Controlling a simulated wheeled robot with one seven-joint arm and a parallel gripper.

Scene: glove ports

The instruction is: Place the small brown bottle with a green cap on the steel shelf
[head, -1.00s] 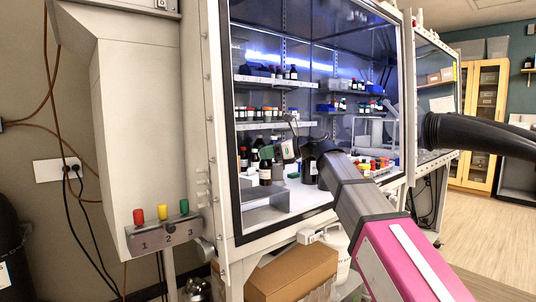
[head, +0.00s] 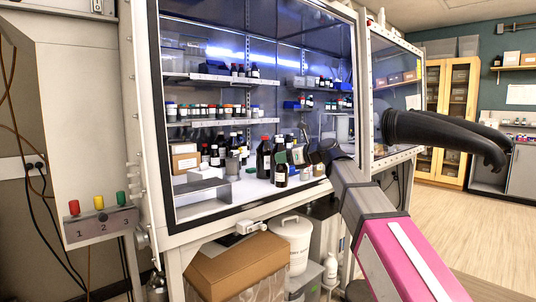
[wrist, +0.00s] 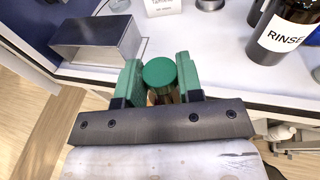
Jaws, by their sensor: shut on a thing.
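My gripper (wrist: 160,80) is shut on the small brown bottle, with a green finger on each side of it. In the wrist view its round green cap (wrist: 160,71) faces the camera and only a little of the brown body shows below. In the head view the bottle (head: 281,175) looks upright, at the tip of my gripper (head: 297,156). The steel shelf (head: 203,190) is a low bent-metal stand on the cabinet floor, left of the bottle. It also shows at upper left in the wrist view (wrist: 97,38), apart from my gripper, its visible top bare.
A large brown bottle labelled RINSE (wrist: 285,35) stands right of my gripper. A red-capped brown bottle (head: 263,158) and several others stand behind the held bottle.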

